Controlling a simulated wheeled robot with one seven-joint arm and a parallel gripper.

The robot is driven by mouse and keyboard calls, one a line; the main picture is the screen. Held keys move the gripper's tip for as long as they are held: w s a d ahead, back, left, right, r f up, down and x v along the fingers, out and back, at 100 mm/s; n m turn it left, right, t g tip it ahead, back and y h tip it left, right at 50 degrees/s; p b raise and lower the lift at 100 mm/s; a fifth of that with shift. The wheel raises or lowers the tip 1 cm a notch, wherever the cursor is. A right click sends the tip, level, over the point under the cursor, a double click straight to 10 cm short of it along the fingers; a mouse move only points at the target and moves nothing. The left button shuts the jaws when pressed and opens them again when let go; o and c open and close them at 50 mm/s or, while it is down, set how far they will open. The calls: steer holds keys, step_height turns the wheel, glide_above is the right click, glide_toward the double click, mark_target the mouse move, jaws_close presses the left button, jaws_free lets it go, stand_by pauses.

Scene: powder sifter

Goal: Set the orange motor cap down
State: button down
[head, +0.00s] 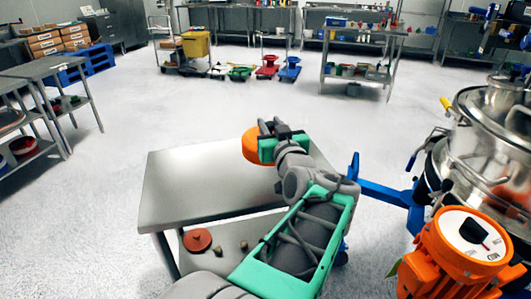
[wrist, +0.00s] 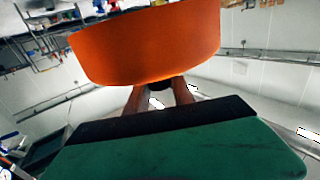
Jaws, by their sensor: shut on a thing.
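The orange motor cap (head: 250,146) is at the end of my arm in the head view, over the far right part of the steel table (head: 175,190). In the wrist view the cap (wrist: 150,45) fills the upper middle, tilted slightly. My gripper (wrist: 160,90) is shut on the cap's near side; its two fingers reach up to it. I cannot tell how large the gap between cap and tabletop is. My arm hides part of the table's right side.
The sifter's orange motor (head: 455,255) and steel drum (head: 490,140) stand at the right, with a blue frame (head: 385,192) beside the table. A red-brown disc (head: 197,240) and small knobs lie on the lower shelf. The tabletop's left part is bare.

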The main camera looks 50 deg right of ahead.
steer(key=w+d+f, duration=0.1)
steer(key=d+f, duration=0.1)
steer(key=w+d+f, duration=0.1)
steer(key=d+f, duration=0.1)
steer(key=w+d+f, duration=0.1)
steer(key=d+f, duration=0.1)
steer(key=d, duration=0.1)
steer(key=shift+f+b, duration=0.4)
steer(key=f, duration=0.3)
steer(key=shift+w+d+f, duration=0.1)
steer(key=shift+d+f, duration=0.15)
steer(key=shift+f, duration=0.05)
steer(key=shift+b, duration=0.3)
steer(key=shift+f+b, duration=0.3)
steer(key=shift+b, duration=0.15)
steer(key=shift+f, duration=0.2)
